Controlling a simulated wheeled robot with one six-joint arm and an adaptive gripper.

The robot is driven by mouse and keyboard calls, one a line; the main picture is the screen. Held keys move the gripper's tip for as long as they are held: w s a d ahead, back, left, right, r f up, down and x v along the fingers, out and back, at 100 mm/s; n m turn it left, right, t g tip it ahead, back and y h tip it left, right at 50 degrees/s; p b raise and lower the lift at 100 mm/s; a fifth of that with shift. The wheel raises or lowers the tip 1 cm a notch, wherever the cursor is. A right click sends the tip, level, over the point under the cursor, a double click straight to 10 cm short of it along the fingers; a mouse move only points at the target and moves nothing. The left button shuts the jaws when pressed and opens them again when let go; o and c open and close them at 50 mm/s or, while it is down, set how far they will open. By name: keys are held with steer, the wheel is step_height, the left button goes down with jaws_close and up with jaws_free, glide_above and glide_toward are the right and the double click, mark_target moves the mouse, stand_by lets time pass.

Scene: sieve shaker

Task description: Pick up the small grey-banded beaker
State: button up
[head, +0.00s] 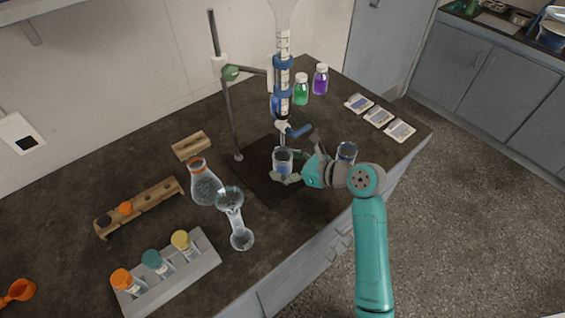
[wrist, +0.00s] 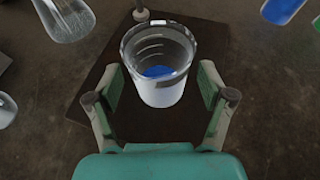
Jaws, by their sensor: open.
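A small clear beaker (head: 283,162) with blue liquid stands upright on the dark stand base (head: 262,184), below the burette. In the wrist view the beaker (wrist: 159,62) shows a grey band near its rim and a pale lower wall. My gripper (head: 291,165) is open at this beaker. In the wrist view, its two fingers (wrist: 160,88) lie on either side of the beaker's near part, with gaps visible on both sides. A second beaker (head: 346,152) stands to the right, partly hidden behind my arm; its band is hard to make out.
A conical flask (head: 206,186) and volumetric flask (head: 238,225) stand left. Green (head: 301,90) and purple (head: 320,79) bottles stand behind. The bench's front edge is close to my arm.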

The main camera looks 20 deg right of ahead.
steer(key=shift+w+a+f, duration=0.2)
steer(key=shift+w+a, duration=0.1)
steer(key=shift+w, duration=0.05)
steer(key=c, duration=1.3)
